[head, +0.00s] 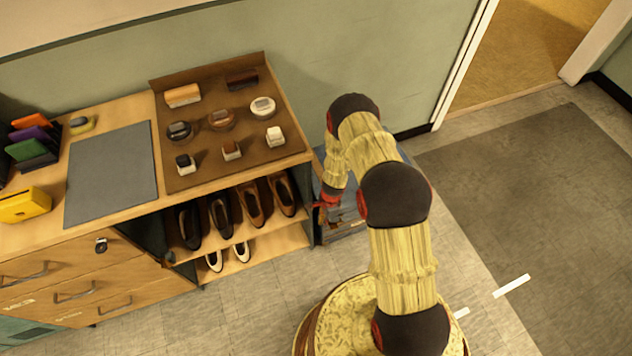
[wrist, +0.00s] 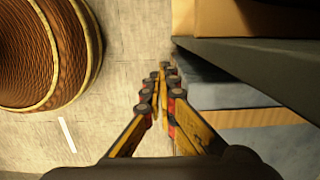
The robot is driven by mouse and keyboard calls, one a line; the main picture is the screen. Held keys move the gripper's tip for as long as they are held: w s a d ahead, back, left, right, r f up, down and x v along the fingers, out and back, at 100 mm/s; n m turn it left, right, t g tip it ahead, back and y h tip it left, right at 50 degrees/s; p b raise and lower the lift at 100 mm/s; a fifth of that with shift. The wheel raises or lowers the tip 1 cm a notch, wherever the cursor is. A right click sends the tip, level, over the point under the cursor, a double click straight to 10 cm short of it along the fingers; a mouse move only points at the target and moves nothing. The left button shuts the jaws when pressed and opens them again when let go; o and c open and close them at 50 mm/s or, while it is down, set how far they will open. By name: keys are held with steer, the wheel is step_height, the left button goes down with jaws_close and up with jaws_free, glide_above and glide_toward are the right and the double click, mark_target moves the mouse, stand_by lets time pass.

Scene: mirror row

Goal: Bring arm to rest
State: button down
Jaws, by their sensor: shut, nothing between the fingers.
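My arm rises from my round base in the head view and bends over, with its end hanging down beside the right end of the wooden cabinet (head: 190,208). My gripper shows in the wrist view (wrist: 163,72), where its two yellow and black fingers meet at their tips with nothing between them. It points down toward the floor. In the head view the gripper is partly hidden by my own arm, in front of a dark blue-grey stack or crate (head: 342,226) on the floor.
A brown tray (head: 200,133) on the cabinet holds brushes and round tins. A grey mat (head: 112,172) and a yellow box (head: 25,204) lie to its left. Shoes (head: 222,213) stand on open shelves below. Free floor and a dark rug (head: 550,200) lie right of my arm.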

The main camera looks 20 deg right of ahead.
steer(key=s+a+r+n+g+y, duration=0.1)
steer(key=s+a+r+n+g, duration=0.3)
steer(key=s, duration=0.4)
step_height(320, 180, up, 32)
steer(key=s+n+t, duration=0.1)
steer(key=s+n, duration=0.1)
steer(key=n, duration=0.7)
steer(key=s+r+n+t+h, duration=0.1)
steer(key=s+r+t, duration=0.3)
steer(key=r, duration=1.2)
steer(key=s+r+n+t+h, duration=0.1)
steer(key=s+r+n+t, duration=0.2)
steer(key=s+r, duration=0.4)
step_height(320, 180, up, 9)
steer(key=shift+s+d+f+n+t, duration=0.1)
steer(key=shift+s+d+n+t, duration=0.15)
steer(key=shift+t, duration=0.55)
